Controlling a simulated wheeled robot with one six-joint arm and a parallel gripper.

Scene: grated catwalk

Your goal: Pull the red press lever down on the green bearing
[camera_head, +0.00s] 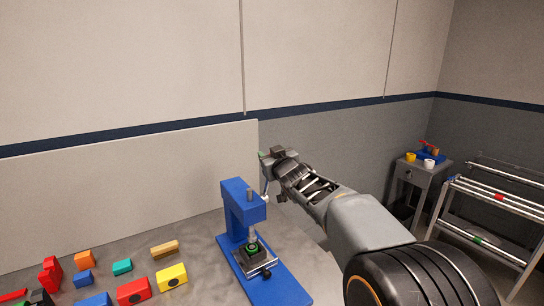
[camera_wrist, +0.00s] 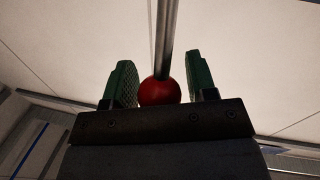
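The blue press (camera_head: 240,205) stands on the bench, with the green bearing (camera_head: 252,248) on its bed under the ram. The metal press lever (camera_head: 265,187) rises from the press's right side to my gripper (camera_head: 271,157). In the wrist view, the lever's red knob (camera_wrist: 159,92) and its rod (camera_wrist: 164,40) lie between the two green finger pads of my gripper (camera_wrist: 159,62). The fingers are apart. A narrow gap shows on the right of the knob; the left pad is very close to it, and contact there cannot be told. The knob is hidden in the head view.
Several coloured blocks, among them a yellow one (camera_head: 171,277) and a red one (camera_head: 133,292), lie on the bench left of the press. A pale panel (camera_head: 130,195) stands behind the bench. A grey cabinet (camera_head: 424,173) and a metal rack (camera_head: 490,215) stand at the right.

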